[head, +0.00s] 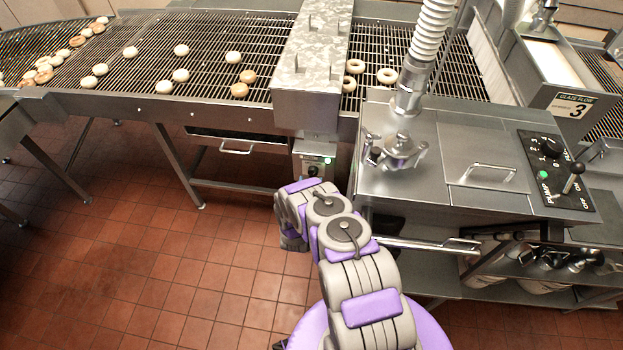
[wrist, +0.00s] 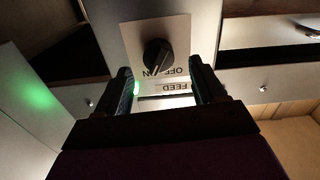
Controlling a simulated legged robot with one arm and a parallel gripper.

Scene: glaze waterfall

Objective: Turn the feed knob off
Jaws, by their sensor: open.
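The feed knob (wrist: 157,55) is a black knob with a pointer on a pale plate in the wrist view. The plate reads OFF, ON and FEED, upside down. I cannot tell for sure which word the knob points at. My gripper (wrist: 162,75) is open, with one dark finger on each side of the knob's line, empty and facing the plate. Whether the fingertips reach the knob's depth is unclear. In the head view the knob (head: 313,171) shows on a small control box below the conveyor, just beyond my arm, which hides the fingers.
A green lamp (head: 327,160) glows on the control box. The wire conveyor (head: 130,70) carries several doughnuts under a metal hood (head: 314,60). A steel glaze tank (head: 450,150) with a pump switch panel (head: 556,170) stands at right. Open tiled floor (head: 150,270) lies at left.

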